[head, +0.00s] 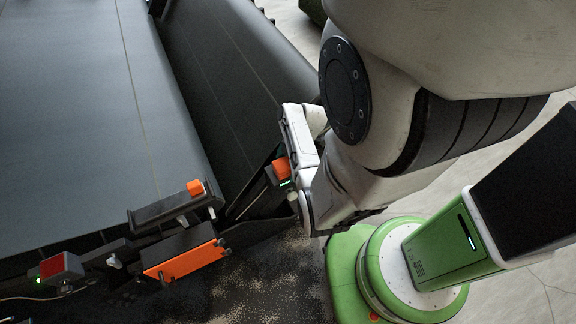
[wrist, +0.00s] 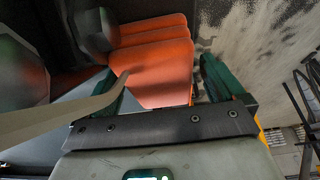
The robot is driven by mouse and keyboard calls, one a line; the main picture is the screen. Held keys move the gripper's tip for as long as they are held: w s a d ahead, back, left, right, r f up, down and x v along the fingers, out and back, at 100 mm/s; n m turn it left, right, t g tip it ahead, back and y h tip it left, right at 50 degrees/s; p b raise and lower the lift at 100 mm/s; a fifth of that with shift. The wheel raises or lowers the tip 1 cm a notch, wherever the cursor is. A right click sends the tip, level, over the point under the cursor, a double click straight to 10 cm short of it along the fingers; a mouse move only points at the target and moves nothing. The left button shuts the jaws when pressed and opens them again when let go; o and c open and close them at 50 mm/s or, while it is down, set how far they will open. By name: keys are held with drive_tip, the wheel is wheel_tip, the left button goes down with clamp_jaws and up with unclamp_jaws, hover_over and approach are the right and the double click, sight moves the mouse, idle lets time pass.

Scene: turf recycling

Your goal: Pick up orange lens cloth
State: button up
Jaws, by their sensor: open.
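In the wrist view my gripper (wrist: 161,72) is open, with a dark green finger on each side. An orange thing with layered, rounded folds (wrist: 150,55) shows in the space between the fingers. It may be the orange lens cloth, but I cannot tell for sure. I cannot tell whether the fingers touch it. In the head view a small orange piece (head: 281,167) shows right beside the white end of my arm, partly hidden by it. My gripper's fingers cannot be made out there.
Dark conveyor belts (head: 80,110) fill the left of the head view. An orange block (head: 196,188) sits on a black bracket, with an orange panel (head: 185,262) below it. A red-topped grey box (head: 60,268) stands at the left. A pale curved strip (wrist: 60,118) crosses the wrist view.

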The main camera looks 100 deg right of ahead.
sight(285, 163)
drive_tip(key=shift+c, duration=0.2)
drive_tip(key=c, duration=1)
drive_tip(key=shift+r+p, duration=0.3)
drive_tip(key=shift+r, duration=0.15)
wheel_tip(285, 163, up, 2)
drive_tip(key=shift+r, duration=0.25)
drive_tip(key=s+a+r, duration=0.9)
drive_tip(key=s+r, duration=0.1)
drive_tip(key=shift+a, duration=0.35)
